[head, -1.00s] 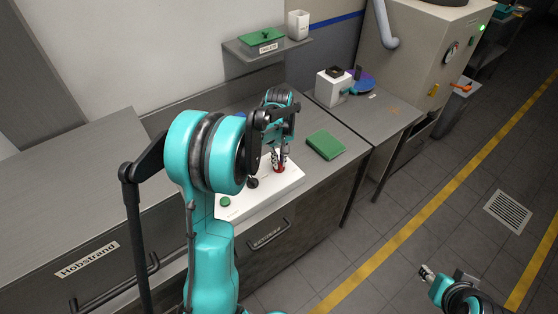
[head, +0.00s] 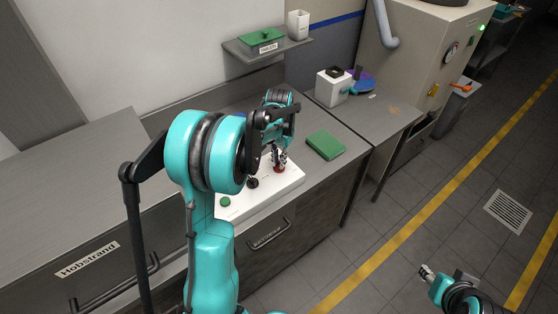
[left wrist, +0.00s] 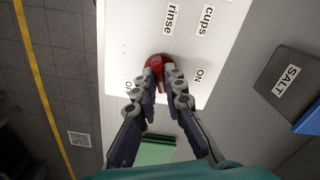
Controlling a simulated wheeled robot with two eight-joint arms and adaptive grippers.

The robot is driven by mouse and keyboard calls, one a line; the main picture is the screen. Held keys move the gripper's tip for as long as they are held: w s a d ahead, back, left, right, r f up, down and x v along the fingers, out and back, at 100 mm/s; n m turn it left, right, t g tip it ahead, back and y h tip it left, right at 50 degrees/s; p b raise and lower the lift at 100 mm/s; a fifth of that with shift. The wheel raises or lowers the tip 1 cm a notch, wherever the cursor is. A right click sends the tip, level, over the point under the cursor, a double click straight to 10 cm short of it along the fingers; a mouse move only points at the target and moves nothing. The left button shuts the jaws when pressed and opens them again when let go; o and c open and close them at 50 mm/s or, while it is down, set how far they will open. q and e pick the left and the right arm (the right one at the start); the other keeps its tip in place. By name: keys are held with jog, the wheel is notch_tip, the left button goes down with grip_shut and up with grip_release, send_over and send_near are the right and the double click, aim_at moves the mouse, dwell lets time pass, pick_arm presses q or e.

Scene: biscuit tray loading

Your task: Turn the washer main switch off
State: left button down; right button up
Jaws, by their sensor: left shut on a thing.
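The white washer panel (head: 237,208) lies on the counter and bears a red main switch (head: 278,170). My left gripper (head: 280,160) is over the panel's far right part, shut on the red switch. In the left wrist view the red switch (left wrist: 158,62) sits between and just beyond the fingertips (left wrist: 166,76). An ON label (left wrist: 200,75) shows to the right of the fingers, and a partly hidden OFF label (left wrist: 128,86) to the left. My right gripper (head: 427,272) is far off at the lower right, over the floor; its jaw opening is unclear.
A green button (head: 225,201) and a black knob (head: 252,182) are on the same panel. A green box (head: 325,145) lies right of it on the counter. A shelf (head: 268,49) is on the wall behind. A SALT container (left wrist: 290,80) shows in the wrist view.

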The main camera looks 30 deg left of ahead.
pick_arm(q)
jog(key=m, duration=0.4)
jog(key=shift+m, duration=0.3)
dwell(0.3)
jog(key=c, duration=1.6)
grip_release()
jog(key=shift+r, duration=0.15)
notch_tip(320, 180, up, 12)
